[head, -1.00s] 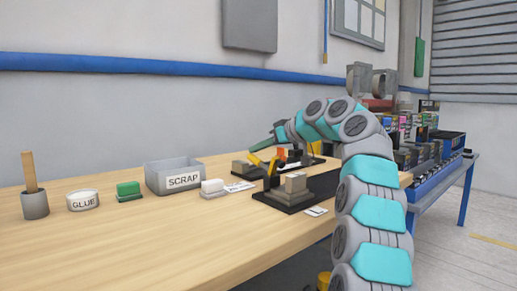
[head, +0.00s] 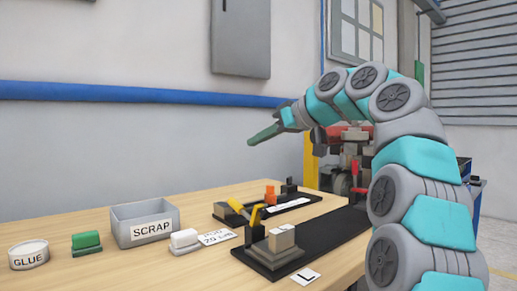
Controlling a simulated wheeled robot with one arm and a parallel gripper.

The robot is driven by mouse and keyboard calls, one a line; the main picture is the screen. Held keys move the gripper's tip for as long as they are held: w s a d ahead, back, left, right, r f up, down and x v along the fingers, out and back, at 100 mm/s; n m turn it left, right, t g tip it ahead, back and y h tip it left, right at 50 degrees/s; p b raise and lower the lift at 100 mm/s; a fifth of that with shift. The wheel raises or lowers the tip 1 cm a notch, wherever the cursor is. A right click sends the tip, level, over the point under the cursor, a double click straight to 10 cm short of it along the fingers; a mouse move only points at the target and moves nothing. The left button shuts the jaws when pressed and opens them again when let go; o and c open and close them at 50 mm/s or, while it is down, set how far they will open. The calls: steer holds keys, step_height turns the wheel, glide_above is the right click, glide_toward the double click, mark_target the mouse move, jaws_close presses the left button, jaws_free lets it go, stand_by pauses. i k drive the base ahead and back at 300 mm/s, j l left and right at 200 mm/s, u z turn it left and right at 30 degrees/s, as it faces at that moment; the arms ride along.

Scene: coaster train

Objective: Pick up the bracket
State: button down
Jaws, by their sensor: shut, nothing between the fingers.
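My gripper (head: 263,135) is shut and empty, its green fingers pointing left. It shows against the grey wall, well above the bench. I cannot make out a part that is surely the bracket. A black fixture plate (head: 335,236) on the bench carries grey-beige blocks (head: 280,243) and a yellow clamp handle (head: 236,206). A second black plate (head: 304,201) behind it holds an orange piece (head: 270,195) and a white label strip. A small white card marked L (head: 306,276) lies in front of the first plate.
On the wooden bench (head: 120,277) stand a grey SCRAP bin (head: 120,217), a GLUE pot (head: 28,262), a green block (head: 86,240) and a white block (head: 184,238) by a printed card (head: 217,237). My arm fills the right side. The bench front left is clear.

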mark_target(280, 243)
steer(key=k+l, duration=0.2)
steer(key=l, duration=0.15)
steer(key=k+l, duration=0.25)
steer(key=l, duration=0.15)
steer(key=k+l, duration=0.2)
steer(key=l, duration=0.15)
